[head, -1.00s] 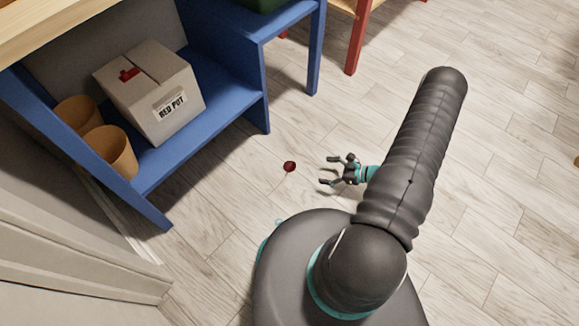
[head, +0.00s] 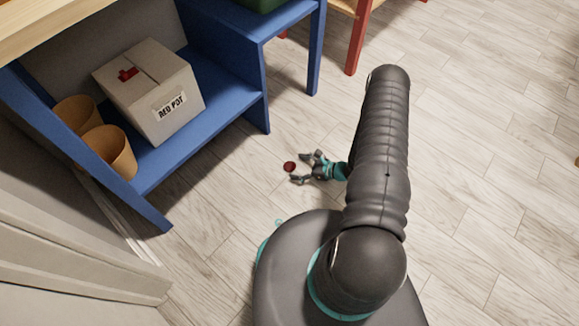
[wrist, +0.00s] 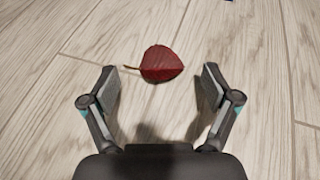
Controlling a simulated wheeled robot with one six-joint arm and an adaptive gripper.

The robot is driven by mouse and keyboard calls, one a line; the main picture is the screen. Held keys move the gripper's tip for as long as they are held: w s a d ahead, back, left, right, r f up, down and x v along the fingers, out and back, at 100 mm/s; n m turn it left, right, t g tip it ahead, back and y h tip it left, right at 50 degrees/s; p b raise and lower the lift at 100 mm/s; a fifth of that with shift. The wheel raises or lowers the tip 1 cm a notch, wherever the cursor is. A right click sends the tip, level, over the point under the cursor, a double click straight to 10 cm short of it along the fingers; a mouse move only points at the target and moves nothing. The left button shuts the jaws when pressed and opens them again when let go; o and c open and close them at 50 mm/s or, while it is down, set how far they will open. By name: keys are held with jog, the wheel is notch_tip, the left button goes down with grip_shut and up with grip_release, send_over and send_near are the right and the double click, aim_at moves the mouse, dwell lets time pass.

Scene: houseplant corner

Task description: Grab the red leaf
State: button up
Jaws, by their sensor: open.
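The red leaf (head: 289,167) lies on the wooden floor in front of the blue shelf. In the wrist view the dark red leaf (wrist: 162,64) lies just ahead of the fingertips, roughly centred between them, with its thin stem pointing left. My gripper (head: 298,168) is open beside the leaf, its fingers pointing left toward it. In the wrist view my gripper (wrist: 160,83) shows two spread fingers with nothing between the pads but floor. The fingers do not appear to touch the leaf.
A blue shelf (head: 215,100) stands to the left, holding a cardboard box (head: 150,90) labelled "RED POT" and two brown pots (head: 110,152). A red table leg (head: 358,45) stands at the back. The floor (head: 480,180) on the right is clear.

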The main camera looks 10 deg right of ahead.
aim_at(290, 166)
jog(key=shift+x, duration=1.1)
jog(key=c, duration=0.8)
